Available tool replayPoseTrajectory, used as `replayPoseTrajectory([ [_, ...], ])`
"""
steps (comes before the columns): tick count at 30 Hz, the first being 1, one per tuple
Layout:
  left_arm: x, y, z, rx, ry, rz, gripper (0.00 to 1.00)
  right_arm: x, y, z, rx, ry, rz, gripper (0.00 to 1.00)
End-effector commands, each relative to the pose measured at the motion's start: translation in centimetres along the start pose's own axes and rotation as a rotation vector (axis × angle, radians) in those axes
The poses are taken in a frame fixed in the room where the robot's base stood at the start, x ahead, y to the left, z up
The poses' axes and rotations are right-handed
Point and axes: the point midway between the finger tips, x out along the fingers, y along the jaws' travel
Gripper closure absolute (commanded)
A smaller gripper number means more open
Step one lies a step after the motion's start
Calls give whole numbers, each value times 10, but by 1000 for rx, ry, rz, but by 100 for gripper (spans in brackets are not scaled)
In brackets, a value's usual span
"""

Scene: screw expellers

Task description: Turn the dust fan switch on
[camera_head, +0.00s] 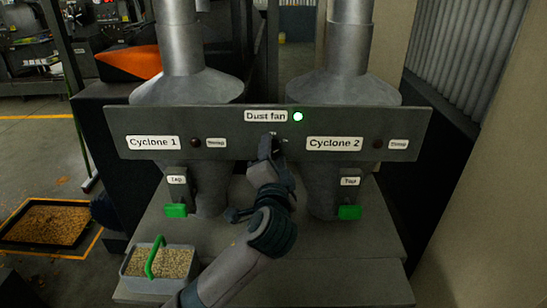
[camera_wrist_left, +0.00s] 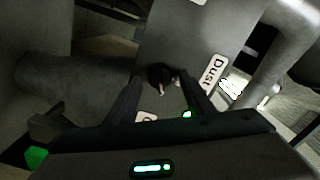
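A grey panel (camera_head: 230,147) spans two cyclones and bears a "Dust fan" label (camera_head: 265,116) at its top middle. A round lamp (camera_head: 298,117) right of that label glows white-green. My left gripper (camera_head: 271,143) reaches up to the panel just below the label and hides most of the switch area there. In the left wrist view, a dark round dust fan switch (camera_wrist_left: 160,74) with a small pale-pink lever shows between the tips of my left gripper (camera_wrist_left: 158,84). The fingers are apart; contact with the switch cannot be told. My right gripper is not in view.
"Cyclone 1" (camera_head: 153,142) and "Cyclone 2" (camera_head: 334,143) labels have dark lamps beside them. Green tap handles (camera_head: 176,210) (camera_head: 349,212) sit below. A grain bin (camera_head: 160,263) with a green handle stands at lower left. The grey step's right side is clear.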

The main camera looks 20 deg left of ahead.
Motion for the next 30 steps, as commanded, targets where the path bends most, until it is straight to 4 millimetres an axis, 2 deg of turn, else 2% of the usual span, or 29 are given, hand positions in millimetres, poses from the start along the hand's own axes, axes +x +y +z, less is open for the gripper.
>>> replayPoseTrajectory([
  [5,-5,1,0,-1,1,0,52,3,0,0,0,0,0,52],
  [11,-24,3,1,-3,1,0,52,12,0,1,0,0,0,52],
  [27,-116,3,1,-4,2,2,52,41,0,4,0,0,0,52],
  [30,-123,-3,-2,2,-3,3,52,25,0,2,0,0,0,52],
])
